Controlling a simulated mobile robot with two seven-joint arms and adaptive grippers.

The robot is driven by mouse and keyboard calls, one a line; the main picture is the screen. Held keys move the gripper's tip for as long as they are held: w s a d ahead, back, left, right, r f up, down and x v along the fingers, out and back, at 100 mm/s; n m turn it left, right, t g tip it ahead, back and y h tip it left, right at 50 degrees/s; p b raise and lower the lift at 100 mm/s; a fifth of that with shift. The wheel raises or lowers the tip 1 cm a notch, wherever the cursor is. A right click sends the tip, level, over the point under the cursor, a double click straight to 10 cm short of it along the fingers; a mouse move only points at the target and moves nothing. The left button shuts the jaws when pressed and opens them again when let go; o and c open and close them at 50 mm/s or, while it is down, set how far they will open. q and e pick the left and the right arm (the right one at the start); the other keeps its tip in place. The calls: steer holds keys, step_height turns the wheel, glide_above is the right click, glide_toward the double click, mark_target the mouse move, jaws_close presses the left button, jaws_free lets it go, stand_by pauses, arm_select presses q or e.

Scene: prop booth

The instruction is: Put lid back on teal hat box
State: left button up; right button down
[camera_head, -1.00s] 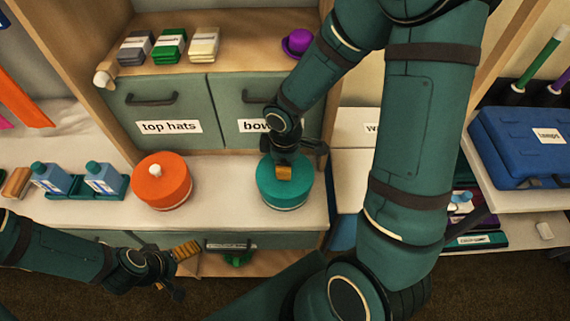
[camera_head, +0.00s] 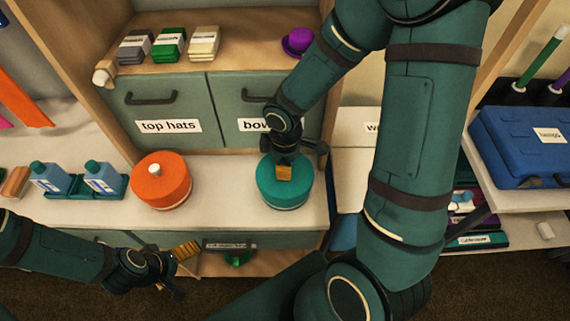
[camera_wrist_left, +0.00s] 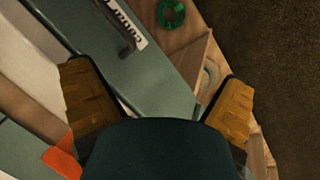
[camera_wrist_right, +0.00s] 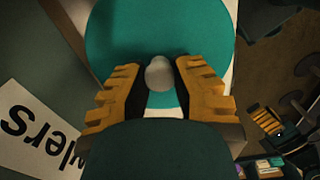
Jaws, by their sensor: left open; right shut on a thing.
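The teal hat box (camera_head: 270,194) stands on the counter in the head view, right of the orange hat box (camera_head: 160,187). Its round teal lid (camera_wrist_right: 135,35) fills the top of the right wrist view and has a pale knob (camera_wrist_right: 159,73). My right gripper (camera_head: 284,172) comes down over the lid from above and is shut on this knob. The lid looks level over the box; whether it is fully seated I cannot tell. My left gripper (camera_head: 182,270) is open and empty in front of the counter, low at the left; its spread fingers (camera_wrist_left: 158,100) show in the left wrist view.
Blue bottles (camera_head: 103,177) in teal trays stand at the left of the counter. Cabinet doors labelled "top hats" (camera_head: 168,126) rise behind the boxes, and a purple hat (camera_head: 298,42) sits on the shelf above. A blue case (camera_head: 520,150) is at the right.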

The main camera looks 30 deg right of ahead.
stand_by(0.3)
steer(key=shift+c, duration=1.2)
jaws_free()
steer(key=shift+r+p, duration=2.95)
steer(key=shift+r, duration=0.6)
jaws_close()
